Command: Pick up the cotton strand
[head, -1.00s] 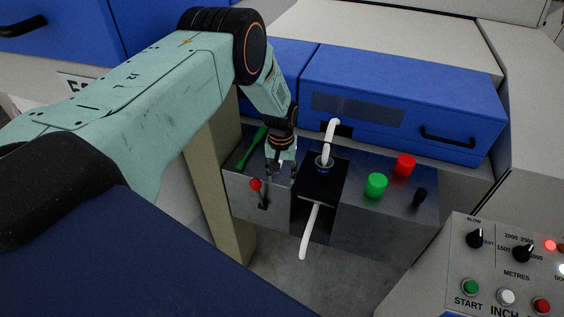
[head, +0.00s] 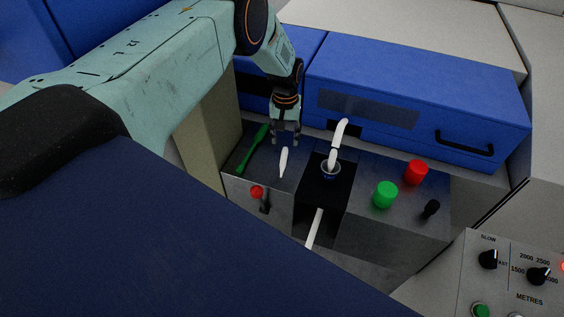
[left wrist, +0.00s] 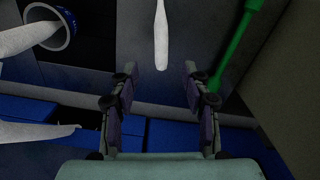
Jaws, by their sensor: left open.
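A short white cotton strand (head: 283,162) lies on the metal bench top, between the green tool and the black block. It also shows in the left wrist view (left wrist: 161,35), running from the top edge down to between my fingertips. My left gripper (head: 285,142) is open and empty, just behind the far end of the strand in the head view. In the left wrist view its two fingers (left wrist: 161,70) stand apart, one on each side of the strand's line. They do not touch it there. I cannot tell their exact height. My right gripper is not in view.
A longer white sliver (head: 340,133) enters the funnel (head: 330,170) in the black block and comes out below. The green tool (head: 253,147) lies left of the strand. A red-tipped lever (head: 257,192), green knob (head: 384,194) and red knob (head: 416,171) stand nearby. Blue covers rise behind.

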